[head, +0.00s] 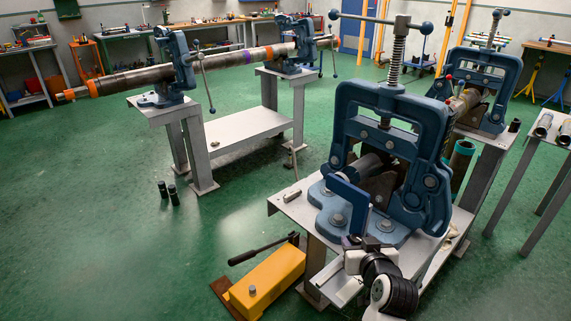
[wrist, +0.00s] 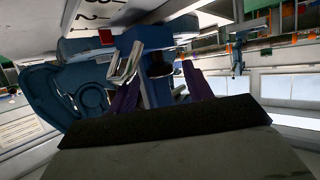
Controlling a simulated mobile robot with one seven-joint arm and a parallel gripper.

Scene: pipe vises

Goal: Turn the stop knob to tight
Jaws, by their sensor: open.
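A large blue pipe vise (head: 350,115) stands on a grey metal stand at the right in the head view, with a screw and cross handle on top. My gripper (wrist: 160,88) is open in the wrist view, its two purple fingers apart. Blue vise parts (wrist: 75,90) show beyond and between the fingers; I cannot tell whether they touch. In the head view my arm reaches the near edge of this vise's base, and the fingertips are not clear. I cannot surely pick out the stop knob. A small red tip (head: 448,77) shows beside the vise frame.
A second blue vise (head: 490,85) stands behind at the right. A long pipe (head: 135,79) rests in two vises at the left. A yellow pump with a lever (head: 272,280) sits on the floor in front. Green floor is open at the left.

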